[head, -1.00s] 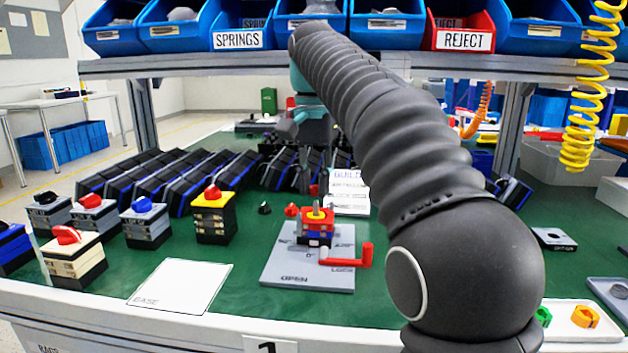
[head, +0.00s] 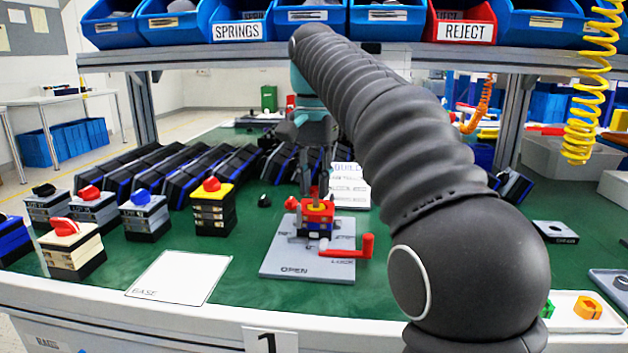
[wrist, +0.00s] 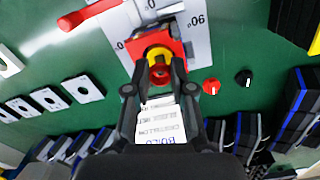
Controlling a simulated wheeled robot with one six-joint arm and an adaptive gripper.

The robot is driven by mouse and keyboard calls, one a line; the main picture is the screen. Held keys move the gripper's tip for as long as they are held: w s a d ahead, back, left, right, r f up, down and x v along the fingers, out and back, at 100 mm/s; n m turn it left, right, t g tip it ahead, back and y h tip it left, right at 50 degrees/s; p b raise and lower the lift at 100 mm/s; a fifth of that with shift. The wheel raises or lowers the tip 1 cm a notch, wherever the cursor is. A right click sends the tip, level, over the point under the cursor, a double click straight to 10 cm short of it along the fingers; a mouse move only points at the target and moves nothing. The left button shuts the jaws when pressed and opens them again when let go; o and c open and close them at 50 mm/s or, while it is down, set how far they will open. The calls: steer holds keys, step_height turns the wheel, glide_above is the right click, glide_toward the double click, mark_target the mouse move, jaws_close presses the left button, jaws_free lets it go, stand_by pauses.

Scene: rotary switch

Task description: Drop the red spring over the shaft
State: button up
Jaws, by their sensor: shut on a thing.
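My gripper (head: 315,192) is shut on the red spring (wrist: 160,75) and holds it directly over the switch stack, fingers pointing down. In the wrist view my gripper (wrist: 160,84) has its fingertips on either side of the spring. The stack has a red housing (head: 328,216) with a yellow part (wrist: 158,53) on top, and blue and dark layers below. It stands on the grey fixture plate (head: 290,263). The shaft is hidden behind the spring and fingers, so I cannot tell whether the spring is around it.
A red crank handle (head: 350,249) sticks out right of the stack. A red knob (wrist: 211,86) and a black knob (wrist: 244,78) lie on the green mat nearby. Several finished switches stand at left, near the white BASE sheet (head: 180,276). A bin shelf spans above.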

steer(key=shift+f, duration=0.25)
steer(key=o, duration=0.8)
steer(key=shift+c, duration=0.2)
steer(key=shift+r, duration=0.1)
